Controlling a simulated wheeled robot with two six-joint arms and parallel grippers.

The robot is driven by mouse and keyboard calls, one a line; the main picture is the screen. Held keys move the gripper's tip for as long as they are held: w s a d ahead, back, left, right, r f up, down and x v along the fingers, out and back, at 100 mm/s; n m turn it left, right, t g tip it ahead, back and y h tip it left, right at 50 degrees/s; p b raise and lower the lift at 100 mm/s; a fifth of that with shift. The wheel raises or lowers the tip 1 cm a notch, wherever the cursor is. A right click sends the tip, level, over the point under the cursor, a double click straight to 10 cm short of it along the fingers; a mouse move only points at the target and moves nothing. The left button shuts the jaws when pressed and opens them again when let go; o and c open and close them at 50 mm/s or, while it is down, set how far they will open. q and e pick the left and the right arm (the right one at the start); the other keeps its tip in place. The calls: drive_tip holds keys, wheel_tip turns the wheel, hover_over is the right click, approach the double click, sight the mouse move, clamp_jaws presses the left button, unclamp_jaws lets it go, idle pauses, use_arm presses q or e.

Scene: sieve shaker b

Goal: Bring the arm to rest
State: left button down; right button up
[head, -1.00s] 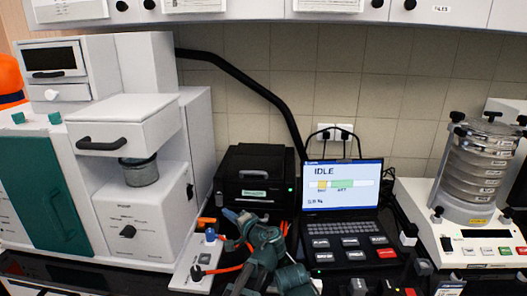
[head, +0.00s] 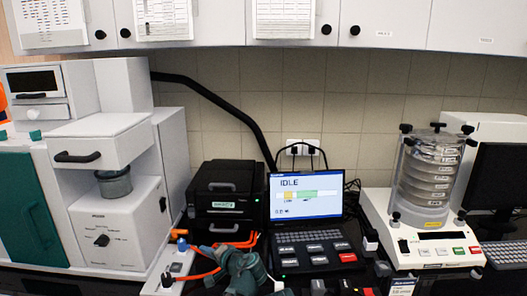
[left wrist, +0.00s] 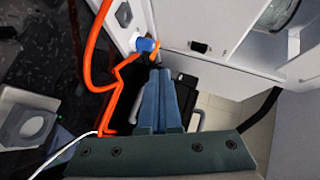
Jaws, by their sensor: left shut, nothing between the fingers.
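My left gripper (head: 210,254) is low in the head view, in front of the black printer-like box, with its teal wrist behind it. In the left wrist view its two blue fingers (left wrist: 160,76) lie side by side, shut and empty. Their tips are seen against a dark box, close to an orange cable in the picture; I cannot tell the gap. My right gripper is not in view.
An orange cable (left wrist: 87,50) runs beside the white power strip with its blue plug (left wrist: 145,45). The black box (head: 224,188), a laptop reading IDLE (head: 307,195), a sieve shaker (head: 430,185) and a white machine with a drawer (head: 100,140) crowd the bench.

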use_arm(q)
drive_tip(key=s+a+f+n+g, duration=0.1)
drive_tip(key=s+f, duration=0.1)
drive_tip(key=s+a+f+n+g+h, duration=0.1)
drive_tip(key=s+f, duration=0.1)
drive_tip(key=f, duration=0.1)
drive_tip(key=s+a+f+n+g+h, duration=0.1)
drive_tip(key=s+f+g, duration=0.1)
drive_tip(key=s, duration=0.1)
drive_tip(key=shift+s+a+f, duration=0.1)
drive_tip(key=shift+a+f, duration=0.1)
drive_tip(key=shift+a, duration=0.15)
drive_tip(key=s+d+f+n+g+h, duration=0.2)
drive_tip(key=s+f+g+h, duration=0.15)
drive_tip(key=s, duration=0.25)
drive_tip(key=s+d+f+n+g+h, duration=0.1)
drive_tip(key=s+d+f+g+h, duration=0.1)
drive_tip(key=s+f+h, duration=0.4)
drive_tip(key=s+d+r+m+y, duration=0.1)
drive_tip(key=s+d+m, duration=0.1)
drive_tip(key=d, duration=0.3)
drive_tip(key=s+d+r+m+y, duration=0.1)
drive_tip(key=s+d, duration=0.3)
drive_tip(key=d, duration=0.2)
drive_tip(key=shift+s+d+r+m, duration=0.2)
drive_tip(key=shift+s+d+m, duration=0.1)
drive_tip(key=shift+s+m, duration=0.1)
